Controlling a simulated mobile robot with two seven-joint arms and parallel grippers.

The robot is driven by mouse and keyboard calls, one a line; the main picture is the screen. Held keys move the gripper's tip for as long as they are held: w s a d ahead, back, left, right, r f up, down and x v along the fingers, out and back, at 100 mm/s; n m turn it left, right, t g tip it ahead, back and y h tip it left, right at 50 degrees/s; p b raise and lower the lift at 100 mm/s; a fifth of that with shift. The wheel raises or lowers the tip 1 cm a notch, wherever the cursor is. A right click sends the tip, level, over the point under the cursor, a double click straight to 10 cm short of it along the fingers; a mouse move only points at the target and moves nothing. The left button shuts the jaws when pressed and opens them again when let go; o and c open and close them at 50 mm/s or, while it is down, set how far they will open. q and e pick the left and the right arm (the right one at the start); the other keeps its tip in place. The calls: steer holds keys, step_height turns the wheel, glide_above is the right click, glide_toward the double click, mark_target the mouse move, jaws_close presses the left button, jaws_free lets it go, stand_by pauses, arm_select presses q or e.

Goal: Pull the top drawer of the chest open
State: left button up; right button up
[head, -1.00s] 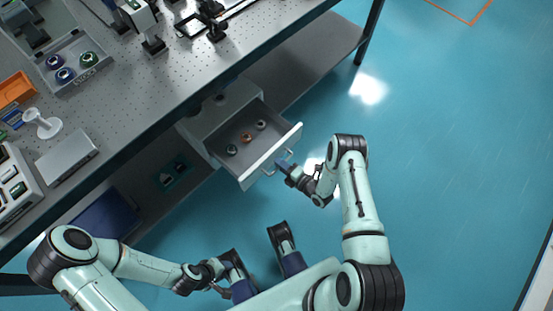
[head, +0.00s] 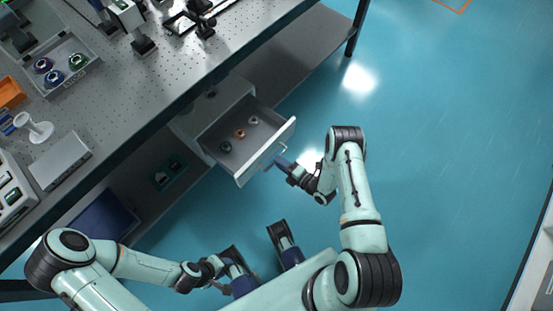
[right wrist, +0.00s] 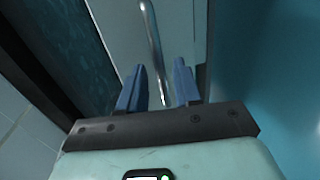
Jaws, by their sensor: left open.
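The chest (head: 184,124) is a grey cabinet under the table, with its top drawer (head: 213,142) pulled well out. The drawer's pale front (head: 254,163) faces the lower right. Three small round parts, greenish (head: 225,146), orange (head: 239,133) and grey (head: 254,120), lie inside. My right gripper (head: 279,162) is at the metal handle. In the right wrist view, its two blue fingers (right wrist: 159,88) stand apart with the handle bar (right wrist: 152,45) running between them; I cannot tell if they touch it. My left gripper (head: 226,273) is open and empty, away from the chest.
The perforated optical table (head: 120,105) stands above the chest, carrying a grey tray (head: 92,62) of round parts and a white stand (head: 36,128). A lower shelf (head: 300,55) runs beside the chest. Blue floor to the right is clear.

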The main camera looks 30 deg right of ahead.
steer(key=p+v, duration=0.1)
steer(key=v, duration=0.9)
steer(key=shift+s, duration=0.25)
